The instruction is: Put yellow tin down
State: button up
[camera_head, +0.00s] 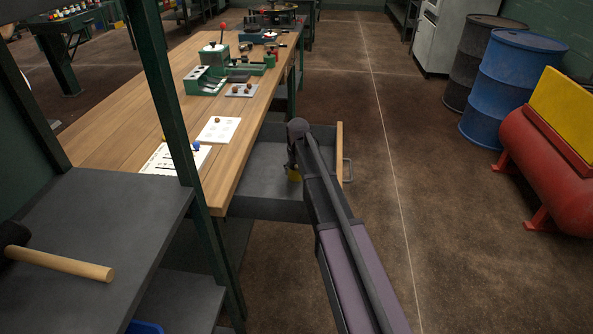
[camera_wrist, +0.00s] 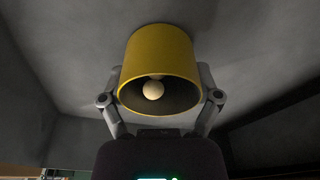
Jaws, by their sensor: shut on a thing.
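My gripper (camera_head: 292,165) is over the open drawer (camera_head: 262,173), low down. It is shut on the yellow tin (camera_head: 294,175), which is mostly hidden behind my arm. In the wrist view the yellow tin (camera_wrist: 160,58) sits between the two fingers of my gripper (camera_wrist: 161,100), one on each side. Its open end faces the camera. A pale round ball (camera_wrist: 153,90) is inside it. Grey drawer surfaces surround the tin. I cannot tell whether its far end touches the drawer floor.
The wooden workbench (camera_head: 120,119) stands left of the drawer, with a white card (camera_head: 218,130) and green machine (camera_head: 207,80) on it. A dark shelf (camera_head: 95,220) with a hammer (camera_head: 62,263) is at near left. Blue drum (camera_head: 510,85) and red tank (camera_head: 550,155) stand right.

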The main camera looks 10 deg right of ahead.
jog(key=shift+f, duration=0.2)
jog(key=o, duration=1.1)
jog(key=shift+r, duration=0.1)
jog(key=shift+r, duration=0.1)
jog(key=r+p, duration=0.4)
jog(key=s+r+p, duration=0.1)
jog(key=r+p, duration=0.7)
jog(key=shift+s, duration=0.4)
jog(key=shift+s, duration=0.1)
jog(key=shift+m+g, duration=0.4)
jog(key=shift+g, duration=0.5)
jog(key=s, duration=2.7)
jog(key=shift+s+f, duration=0.15)
jog(key=shift+s, duration=0.1)
